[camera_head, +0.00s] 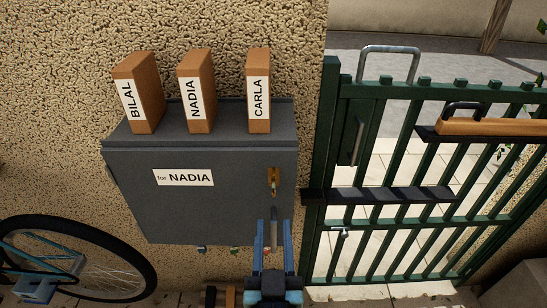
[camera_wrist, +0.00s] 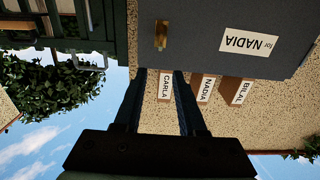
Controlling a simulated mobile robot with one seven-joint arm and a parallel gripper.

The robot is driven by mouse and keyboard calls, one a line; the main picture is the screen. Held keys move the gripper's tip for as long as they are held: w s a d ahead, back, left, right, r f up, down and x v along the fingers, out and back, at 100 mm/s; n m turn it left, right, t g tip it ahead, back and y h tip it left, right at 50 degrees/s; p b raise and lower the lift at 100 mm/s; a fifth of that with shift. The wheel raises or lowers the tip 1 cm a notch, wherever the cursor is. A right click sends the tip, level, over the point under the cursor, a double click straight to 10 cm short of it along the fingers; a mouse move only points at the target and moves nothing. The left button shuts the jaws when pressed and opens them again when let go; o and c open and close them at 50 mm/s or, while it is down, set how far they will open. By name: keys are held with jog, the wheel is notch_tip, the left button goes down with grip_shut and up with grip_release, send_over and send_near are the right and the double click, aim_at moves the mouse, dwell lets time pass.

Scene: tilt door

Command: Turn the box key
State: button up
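The grey box (camera_head: 225,215) is mounted on the stucco wall and carries a "for NADIA" label (camera_head: 183,177). A small brass key (camera_head: 273,181) sits on the right side of its front; it also shows in the wrist view (camera_wrist: 161,35), which is upside down. My gripper (camera_head: 274,224) is below the key in the head view. In the wrist view my gripper (camera_wrist: 158,75) has its two fingers apart with nothing held between them, and the key is beyond the tips, not touched. A narrow grey shape shows between the fingers in the head view; I cannot tell what it is.
Three orange-brown blocks labelled BILAL (camera_head: 140,95), NADIA (camera_head: 197,92) and CARLA (camera_head: 259,90) stand on top of the box. A green barred gate (camera_head: 400,180) is close on the right. A bicycle wheel (camera_head: 120,245) is at lower left.

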aim_at(274, 183)
jog(key=w+p, duration=0.3)
jog(key=w, duration=0.9)
jog(key=shift+w+f, duration=0.1)
jog(key=shift+w, duration=0.3)
jog(key=shift+c, duration=0.3)
grip_shut()
